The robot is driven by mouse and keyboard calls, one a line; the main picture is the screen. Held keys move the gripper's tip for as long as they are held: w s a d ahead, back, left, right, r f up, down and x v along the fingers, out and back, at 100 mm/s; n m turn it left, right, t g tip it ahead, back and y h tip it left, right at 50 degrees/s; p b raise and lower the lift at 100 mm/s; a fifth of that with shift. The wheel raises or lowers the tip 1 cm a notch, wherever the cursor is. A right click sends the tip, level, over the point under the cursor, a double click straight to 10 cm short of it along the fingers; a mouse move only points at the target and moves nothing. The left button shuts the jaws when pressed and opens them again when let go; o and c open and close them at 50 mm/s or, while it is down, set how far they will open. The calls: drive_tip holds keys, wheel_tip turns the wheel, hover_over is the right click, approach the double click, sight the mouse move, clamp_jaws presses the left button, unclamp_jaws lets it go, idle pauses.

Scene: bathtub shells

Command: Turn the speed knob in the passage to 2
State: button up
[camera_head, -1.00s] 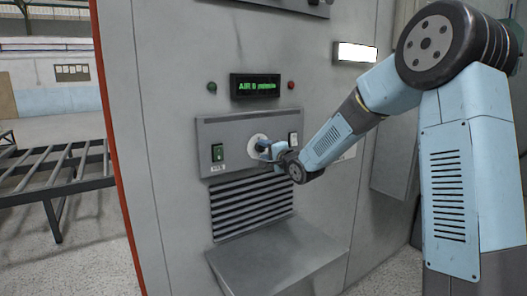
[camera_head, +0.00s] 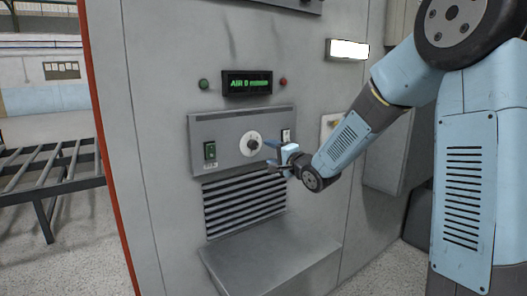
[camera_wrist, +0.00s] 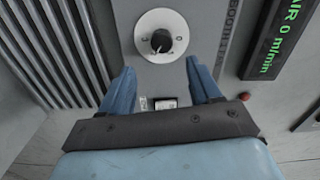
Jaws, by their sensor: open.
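The speed knob (camera_head: 253,146) is a dark knob on a round white dial on the grey control panel. In the wrist view the dark knob (camera_wrist: 161,42) sits in the middle of its white dial, with a small light mark on it; the dial's markings are too small to read surely. My gripper (camera_head: 269,153) is open and empty, just right of the dial and apart from it. In the wrist view the two blue fingers (camera_wrist: 159,68) stand spread, with the knob beyond their tips. The green display (camera_head: 247,83) above the panel reads "AIR 0 m/min".
A green switch (camera_head: 210,151) is left of the dial and a small pale switch (camera_head: 286,135) right of it. Louvres (camera_head: 245,202) and a jutting grey shelf (camera_head: 270,255) lie below. A lit lamp (camera_head: 347,49) is at upper right. A roller conveyor (camera_head: 45,170) stands left.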

drive_tip(key=shift+v, duration=2.75)
drive_tip(key=s+d+r+n+g+h, duration=0.2)
drive_tip(key=s+d+n+g+h, duration=0.15)
drive_tip(key=s+d+h, duration=0.8)
drive_tip(key=s+d+n+g, duration=0.2)
drive_tip(key=s+n+g, duration=0.1)
drive_tip(key=s, duration=0.8)
drive_tip(key=s+d+f+n+g+y, duration=0.1)
drive_tip(key=s+d+n+g, duration=0.1)
drive_tip(key=s, duration=0.9)
drive_tip(key=shift+s+f+n+g, duration=0.2)
drive_tip(key=shift+f+n+g, duration=0.15)
drive_tip(key=shift+n+g, duration=0.1)
drive_tip(key=shift+y, duration=0.25)
drive_tip(key=shift+c, duration=0.3)
